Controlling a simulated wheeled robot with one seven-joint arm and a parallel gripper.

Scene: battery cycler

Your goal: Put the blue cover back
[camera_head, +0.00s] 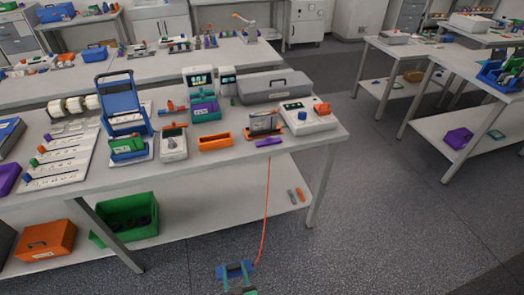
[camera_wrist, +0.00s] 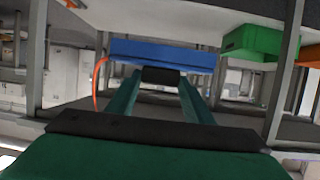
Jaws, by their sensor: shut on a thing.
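The blue cover (camera_head: 232,269) is at the bottom of the head view, low in front of the bench, above the floor. It also shows in the wrist view (camera_wrist: 185,53) as a wide blue bar across the fingertips. My gripper (camera_head: 240,281) is shut on it; in the wrist view both green fingers (camera_wrist: 160,82) reach to its near side, with a black block between them. An orange cord (camera_head: 265,210) runs from the cover up to the bench's front edge. Near that edge stand a metal-sided holder (camera_head: 263,124) and a white device (camera_head: 304,116) with a blue knob.
The bench top (camera_head: 230,165) is crowded with an orange tray (camera_head: 215,143), a purple piece (camera_head: 269,142) and a grey case (camera_head: 274,86). A green bin (camera_head: 130,215) and an orange box (camera_head: 46,240) sit on its lower shelf. Floor to the right is clear.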

